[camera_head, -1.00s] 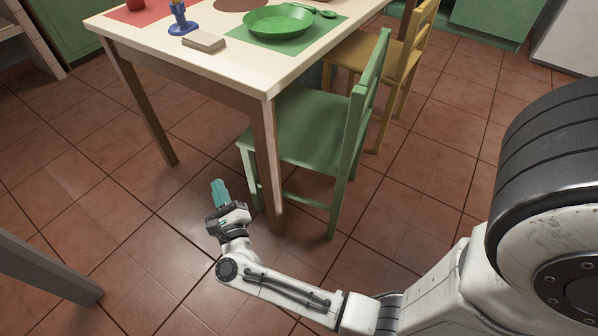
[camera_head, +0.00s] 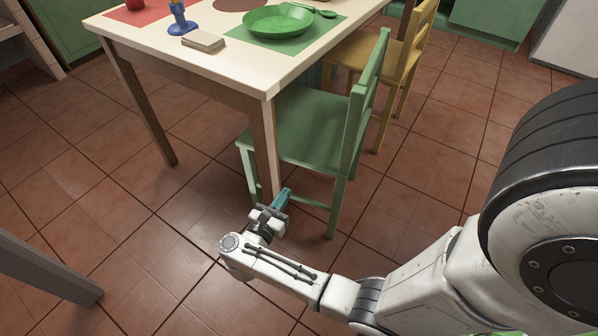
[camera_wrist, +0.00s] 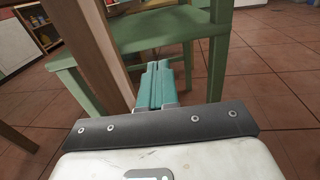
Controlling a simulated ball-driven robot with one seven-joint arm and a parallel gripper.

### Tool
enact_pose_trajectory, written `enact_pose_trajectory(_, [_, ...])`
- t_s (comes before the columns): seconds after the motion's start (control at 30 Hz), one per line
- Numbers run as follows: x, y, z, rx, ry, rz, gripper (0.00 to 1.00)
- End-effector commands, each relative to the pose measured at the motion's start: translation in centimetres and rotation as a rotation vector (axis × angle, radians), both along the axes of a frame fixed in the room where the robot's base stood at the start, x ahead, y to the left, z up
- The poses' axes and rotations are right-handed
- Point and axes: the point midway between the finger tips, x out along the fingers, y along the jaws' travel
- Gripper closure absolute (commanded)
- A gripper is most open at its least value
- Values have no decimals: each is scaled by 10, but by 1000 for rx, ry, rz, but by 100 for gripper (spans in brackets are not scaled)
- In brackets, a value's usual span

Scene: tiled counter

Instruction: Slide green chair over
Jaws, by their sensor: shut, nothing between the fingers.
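The green chair (camera_head: 308,128) stands at the table's right side, its seat partly under the tabletop and its backrest to the right. My gripper (camera_head: 284,194) is shut and empty, low beside the table's near leg and in front of the chair. In the wrist view my teal fingers (camera_wrist: 155,82) are together, pointing in under the green chair's seat (camera_wrist: 165,28), between its legs. The table leg (camera_wrist: 98,50) is close on their left. I cannot tell whether the fingers touch the leg or the chair.
The pale table (camera_head: 185,60) carries a green plate (camera_head: 280,24), a book (camera_head: 203,40) and a blue candle holder (camera_head: 182,24). A yellow chair (camera_head: 385,60) stands behind the green one. A grey beam (camera_head: 45,268) lies at lower left. The tiled floor right of the chairs is clear.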

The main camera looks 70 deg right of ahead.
Motion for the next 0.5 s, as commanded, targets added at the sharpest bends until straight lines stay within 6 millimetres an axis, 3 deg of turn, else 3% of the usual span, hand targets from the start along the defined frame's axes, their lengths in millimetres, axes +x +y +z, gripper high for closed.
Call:
enact_pose_trajectory(0.3, [-8,-63,-1,-1,1,-3,100])
enact_pose_trajectory(0.5, [-10,-90,0,-1,1,-1,100])
